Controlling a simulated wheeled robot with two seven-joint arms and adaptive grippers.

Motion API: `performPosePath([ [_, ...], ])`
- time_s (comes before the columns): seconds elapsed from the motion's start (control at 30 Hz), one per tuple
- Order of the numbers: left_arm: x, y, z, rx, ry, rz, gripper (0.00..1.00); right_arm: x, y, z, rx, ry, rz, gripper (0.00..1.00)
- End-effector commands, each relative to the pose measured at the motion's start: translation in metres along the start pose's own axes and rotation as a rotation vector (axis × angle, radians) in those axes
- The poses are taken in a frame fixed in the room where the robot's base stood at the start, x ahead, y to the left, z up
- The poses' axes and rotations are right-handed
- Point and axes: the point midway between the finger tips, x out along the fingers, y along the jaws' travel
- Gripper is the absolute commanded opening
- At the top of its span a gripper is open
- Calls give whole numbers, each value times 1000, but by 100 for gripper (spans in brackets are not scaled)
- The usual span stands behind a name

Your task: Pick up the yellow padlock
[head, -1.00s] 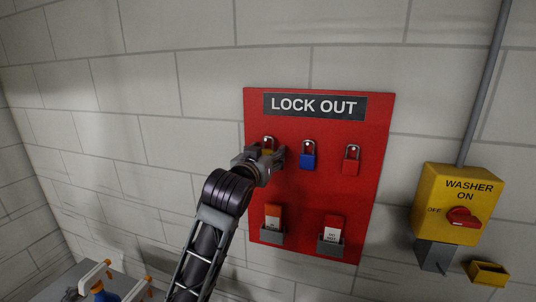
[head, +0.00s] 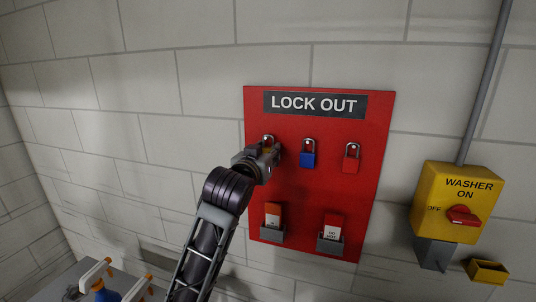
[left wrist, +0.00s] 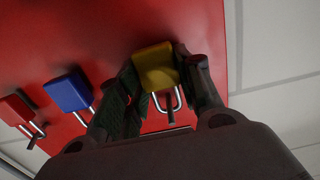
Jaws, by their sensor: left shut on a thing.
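The yellow padlock (left wrist: 155,66) sits between the two fingers of my left gripper (left wrist: 153,85) in the left wrist view, its shackle over a peg on the red board. In the head view only a small part of the padlock (head: 268,149) shows behind my left gripper (head: 268,156). The fingers are shut on its body. The red lock out board (head: 310,200) is on the wall behind. My right gripper is not in view.
A blue padlock (head: 308,160) and a red padlock (head: 351,164) hang to the right on the board. Two tag holders (head: 272,235) (head: 329,246) are below. A yellow washer switch box (head: 440,205) is at the right. A grey surface with tools (head: 100,290) is at the lower left.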

Motion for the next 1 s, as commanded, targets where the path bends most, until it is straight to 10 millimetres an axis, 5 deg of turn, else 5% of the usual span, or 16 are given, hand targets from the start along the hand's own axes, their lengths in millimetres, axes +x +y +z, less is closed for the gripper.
performPosePath([
  [0.6, -2, 0, -16, -1, 2, -1, 10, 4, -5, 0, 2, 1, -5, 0],
  [1.0, -52, 0, -12, 0, 3, 1, 10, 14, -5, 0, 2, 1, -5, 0],
])
